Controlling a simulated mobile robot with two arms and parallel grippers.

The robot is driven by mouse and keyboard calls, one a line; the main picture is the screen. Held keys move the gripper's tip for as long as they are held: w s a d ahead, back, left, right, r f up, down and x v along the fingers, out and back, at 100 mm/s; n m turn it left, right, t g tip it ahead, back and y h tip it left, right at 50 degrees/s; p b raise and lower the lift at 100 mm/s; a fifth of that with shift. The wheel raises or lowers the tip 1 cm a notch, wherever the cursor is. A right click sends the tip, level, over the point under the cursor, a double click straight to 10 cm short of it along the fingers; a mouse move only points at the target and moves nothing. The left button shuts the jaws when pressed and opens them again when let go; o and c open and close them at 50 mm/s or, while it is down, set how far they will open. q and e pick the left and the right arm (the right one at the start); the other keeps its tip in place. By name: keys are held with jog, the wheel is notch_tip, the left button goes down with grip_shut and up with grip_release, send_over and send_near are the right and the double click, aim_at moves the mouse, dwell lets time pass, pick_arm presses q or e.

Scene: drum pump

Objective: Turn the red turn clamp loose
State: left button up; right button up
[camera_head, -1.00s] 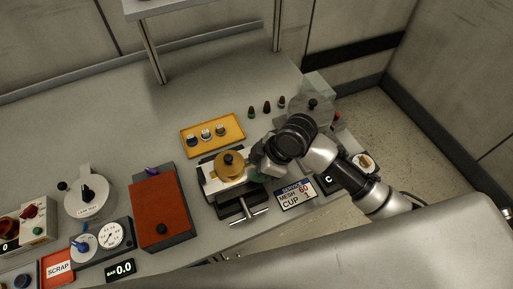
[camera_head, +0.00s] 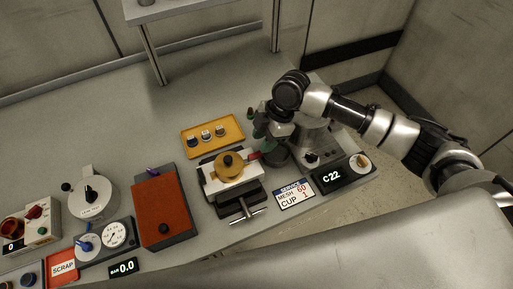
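A small red piece (camera_head: 254,156), which looks like the red turn clamp, shows at the right edge of the pale vise-like block (camera_head: 215,185) with a round brass-yellow cap and black knob (camera_head: 229,160). My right gripper (camera_head: 262,143) points down just above and right of the red piece. Its fingers are dark and small here, and I cannot tell whether they touch the red piece or how far apart they are. The gripper hides part of the area behind it. My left gripper is not in view.
A yellow tray (camera_head: 226,141) with several small knobs lies behind the block. A dark red-topped box (camera_head: 160,210) stands to its left. A mesh and cup sign (camera_head: 295,194) and a black C22 display (camera_head: 334,176) stand at front right. The back left of the bench is clear.

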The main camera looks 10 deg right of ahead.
aim_at(256, 153)
jog(key=shift+p+x, duration=0.5)
jog(key=shift+x, duration=2.2)
grip_shut()
